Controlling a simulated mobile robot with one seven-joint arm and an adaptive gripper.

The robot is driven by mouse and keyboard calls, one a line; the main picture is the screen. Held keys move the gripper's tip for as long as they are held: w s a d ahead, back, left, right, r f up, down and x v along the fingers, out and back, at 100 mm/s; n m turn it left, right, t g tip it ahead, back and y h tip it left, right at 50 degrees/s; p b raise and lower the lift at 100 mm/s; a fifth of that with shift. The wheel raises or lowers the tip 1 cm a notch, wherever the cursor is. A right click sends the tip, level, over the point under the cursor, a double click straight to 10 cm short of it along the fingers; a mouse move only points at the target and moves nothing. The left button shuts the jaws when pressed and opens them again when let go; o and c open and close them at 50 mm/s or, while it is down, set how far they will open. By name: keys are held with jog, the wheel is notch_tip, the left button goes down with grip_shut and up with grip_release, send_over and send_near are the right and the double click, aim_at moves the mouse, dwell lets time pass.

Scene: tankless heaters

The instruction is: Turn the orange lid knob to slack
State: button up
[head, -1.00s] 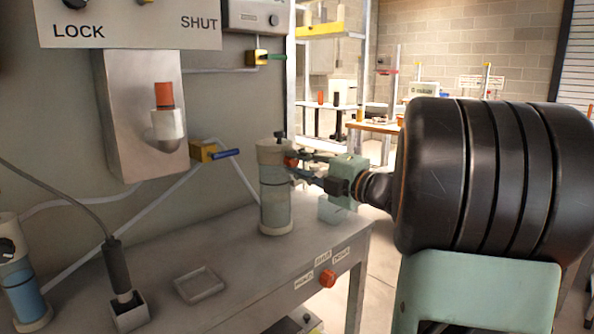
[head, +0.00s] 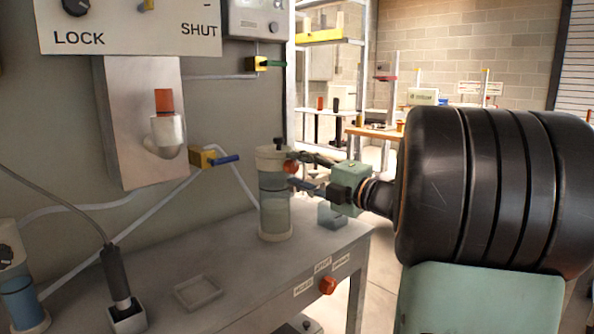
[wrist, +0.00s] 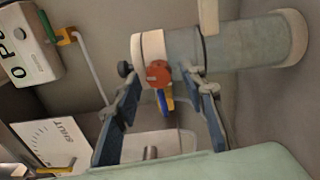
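The orange lid knob (head: 291,167) is on the right side of the white lid of an upright clear canister (head: 275,212) at the table's back right. In the wrist view the round orange knob (wrist: 158,73) sits on the pale lid band (wrist: 150,46), with the canister (wrist: 245,50) lying sideways in the picture. My gripper (head: 300,172) reaches in from the right at lid height. In the wrist view my gripper (wrist: 161,80) is open, its two blue-grey fingers on either side of the knob with gaps visible. Any mark on the knob is too small to read.
Another orange knob (head: 327,285) is on the table's front edge below small labels. A yellow valve with a blue handle (head: 222,160) is on the wall behind the canister. A shallow square tray (head: 198,292) and a corded black-handled tool (head: 116,282) are at the left.

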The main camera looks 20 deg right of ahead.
jog(key=v, duration=1.1)
jog(key=shift+s, duration=0.25)
